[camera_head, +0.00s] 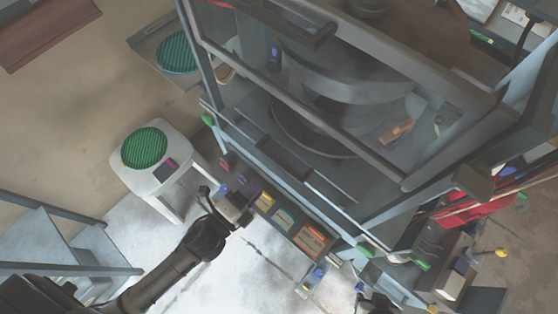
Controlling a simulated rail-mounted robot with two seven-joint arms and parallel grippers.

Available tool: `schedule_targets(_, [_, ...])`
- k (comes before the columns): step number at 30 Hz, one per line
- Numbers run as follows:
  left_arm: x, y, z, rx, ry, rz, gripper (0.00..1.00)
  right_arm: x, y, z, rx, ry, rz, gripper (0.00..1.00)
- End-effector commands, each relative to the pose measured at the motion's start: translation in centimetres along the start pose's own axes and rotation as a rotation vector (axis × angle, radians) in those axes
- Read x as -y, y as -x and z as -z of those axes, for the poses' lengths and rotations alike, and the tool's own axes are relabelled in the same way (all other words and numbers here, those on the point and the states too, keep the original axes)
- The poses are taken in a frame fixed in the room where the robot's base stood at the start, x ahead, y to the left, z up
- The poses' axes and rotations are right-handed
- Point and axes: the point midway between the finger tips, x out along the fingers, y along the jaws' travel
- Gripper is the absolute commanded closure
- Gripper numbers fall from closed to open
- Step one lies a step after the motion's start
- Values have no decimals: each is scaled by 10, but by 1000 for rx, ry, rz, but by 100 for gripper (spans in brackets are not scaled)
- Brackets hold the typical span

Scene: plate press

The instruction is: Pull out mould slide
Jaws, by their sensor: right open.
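The press (345,130) is a grey frame with clear panels around a large round drum. A pale front bar (275,172) runs along its lower front edge, with a green knob (208,120) at its left end and another green piece (364,249) near its right end. I cannot tell which part is the mould slide. My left gripper (224,203) is in front of the press's lower front, close to the panel row; its jaw opening is not clear. My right gripper (372,300) is at the bottom edge, partly cut off, open, below the bar's right end.
A white stool (132,182) with a green ribbed disc (144,148) stands left of the press. Another green disc (178,52) lies on a tray behind it. Coloured panels (282,219) line the press front. A metal rack (60,250) stands lower left. Red items (480,205) are at right.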

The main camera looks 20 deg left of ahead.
Motion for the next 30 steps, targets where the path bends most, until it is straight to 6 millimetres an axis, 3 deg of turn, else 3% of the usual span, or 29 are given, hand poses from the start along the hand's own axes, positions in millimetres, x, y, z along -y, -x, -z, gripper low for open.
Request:
schedule_targets(6, [0,-39,0,-1,-1,4,74,-2,-5,-2,1,5,-5,57])
schedule_targets(15, [0,-80,0,0,1,2,74,-2,-10,-4,2,7,-7,57])
schedule_targets(21, [0,-93,0,1,2,0,74,-2,-12,-5,2,6,-5,57])
schedule_targets(30, [0,-98,0,0,2,-1,74,0,-12,-4,1,0,-1,57])
